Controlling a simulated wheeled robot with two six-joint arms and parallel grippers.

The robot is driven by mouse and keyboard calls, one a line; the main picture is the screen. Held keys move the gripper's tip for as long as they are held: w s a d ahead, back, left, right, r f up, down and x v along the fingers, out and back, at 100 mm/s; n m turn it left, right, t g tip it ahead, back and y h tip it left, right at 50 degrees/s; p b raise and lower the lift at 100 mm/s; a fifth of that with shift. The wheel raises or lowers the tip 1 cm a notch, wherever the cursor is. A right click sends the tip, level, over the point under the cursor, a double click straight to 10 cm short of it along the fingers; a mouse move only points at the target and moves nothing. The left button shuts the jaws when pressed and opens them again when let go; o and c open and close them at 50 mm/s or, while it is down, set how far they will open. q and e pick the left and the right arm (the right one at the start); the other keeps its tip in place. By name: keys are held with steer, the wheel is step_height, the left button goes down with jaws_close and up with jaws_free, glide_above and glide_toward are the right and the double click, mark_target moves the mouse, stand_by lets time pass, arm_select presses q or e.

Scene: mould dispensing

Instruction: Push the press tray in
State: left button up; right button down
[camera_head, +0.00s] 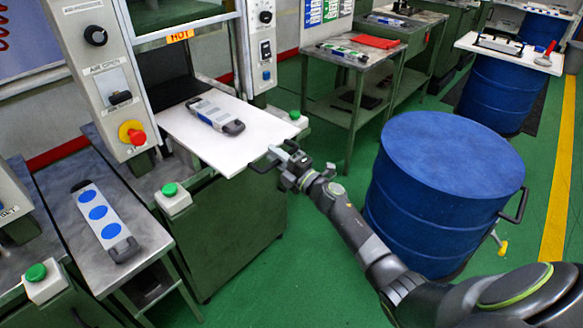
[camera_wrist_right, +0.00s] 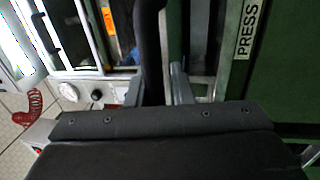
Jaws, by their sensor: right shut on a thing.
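The press tray (camera_head: 262,122) is a flat white plate sticking out of the open press under the HOT label. A grey two-handled mould (camera_head: 208,112) lies on its middle, with a dark handle at each end. The exact grip is too small to make out in the head view. My left gripper is not in view.
The press opening (camera_head: 168,75) is dark behind the tray. Green buttons on white boxes stand either side of it (camera_head: 172,195) (camera_head: 296,119). A side table (camera_head: 65,212) at left bears a mould with blue discs (camera_head: 98,212). A blue drum (camera_head: 440,190) stands right of my arm.

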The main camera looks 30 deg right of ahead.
steer(key=shift+x, duration=1.45)
steer(key=shift+r, duration=0.2)
steer(key=c, duration=1.4)
jaws_free()
steer(key=shift+s+d, duration=0.1)
steer(key=shift+s, duration=0.05)
steer(key=shift+f, duration=0.15)
steer(key=shift+s+f, duration=0.1)
steer(key=b+v, duration=0.2)
steer(key=v, duration=1.5)
steer(key=shift+d+f, duration=0.1)
steer(key=shift+d, duration=0.05)
